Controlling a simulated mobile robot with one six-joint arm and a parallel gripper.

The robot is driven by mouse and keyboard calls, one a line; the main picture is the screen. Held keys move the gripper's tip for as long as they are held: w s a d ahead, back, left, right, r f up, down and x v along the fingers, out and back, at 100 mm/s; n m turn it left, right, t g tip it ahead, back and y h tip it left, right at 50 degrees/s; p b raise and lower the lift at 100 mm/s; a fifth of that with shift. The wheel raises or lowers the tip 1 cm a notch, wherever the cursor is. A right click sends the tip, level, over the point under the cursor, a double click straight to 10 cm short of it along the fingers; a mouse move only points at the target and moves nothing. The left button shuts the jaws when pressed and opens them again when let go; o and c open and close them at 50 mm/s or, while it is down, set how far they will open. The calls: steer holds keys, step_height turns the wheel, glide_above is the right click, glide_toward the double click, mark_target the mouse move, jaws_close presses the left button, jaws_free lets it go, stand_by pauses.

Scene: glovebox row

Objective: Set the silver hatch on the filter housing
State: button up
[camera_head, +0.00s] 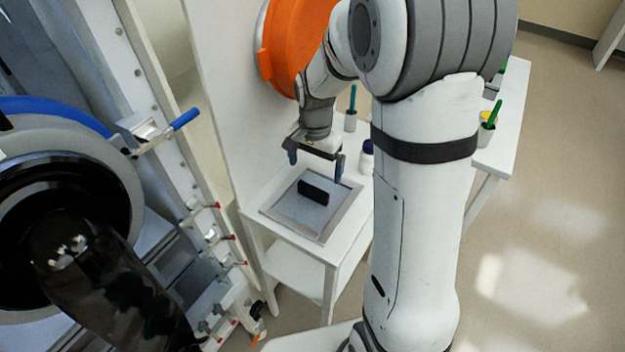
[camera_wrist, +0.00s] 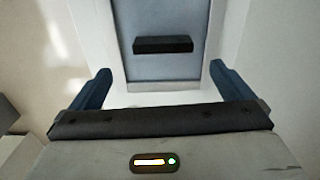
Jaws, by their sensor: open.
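The silver hatch (camera_head: 296,214) is a square grey panel with a lighter rim, lying flat on a small white table. A black bar handle (camera_head: 313,191) stands up from its middle. In the wrist view the hatch (camera_wrist: 165,70) and its handle (camera_wrist: 162,45) lie ahead of the fingers. My gripper (camera_head: 315,161) is open and empty, pointing down above the hatch, its two dark blue fingers wide apart and clear of the handle. It also shows in the wrist view (camera_wrist: 160,70). I cannot make out which part, if any, is the filter housing.
A large orange round part (camera_head: 290,45) sits on the white upright panel behind my arm. A white bottle with a dark cap (camera_head: 367,158) stands beside the hatch. A black glove port (camera_head: 60,200) and a blue-handled latch (camera_head: 183,119) are left.

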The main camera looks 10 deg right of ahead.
mark_target(313, 187)
steer(key=shift+w+f, duration=0.45)
steer(key=shift+f, duration=0.4)
steer(key=f, duration=0.2)
steer(key=f+p, duration=0.1)
steer(key=f, duration=0.4)
steer(key=shift+s+a+f, duration=0.2)
steer(key=shift+s+f, duration=0.05)
steer(key=shift+s, duration=0.05)
steer(key=shift+c, duration=0.3)
steer(key=c, duration=1.3)
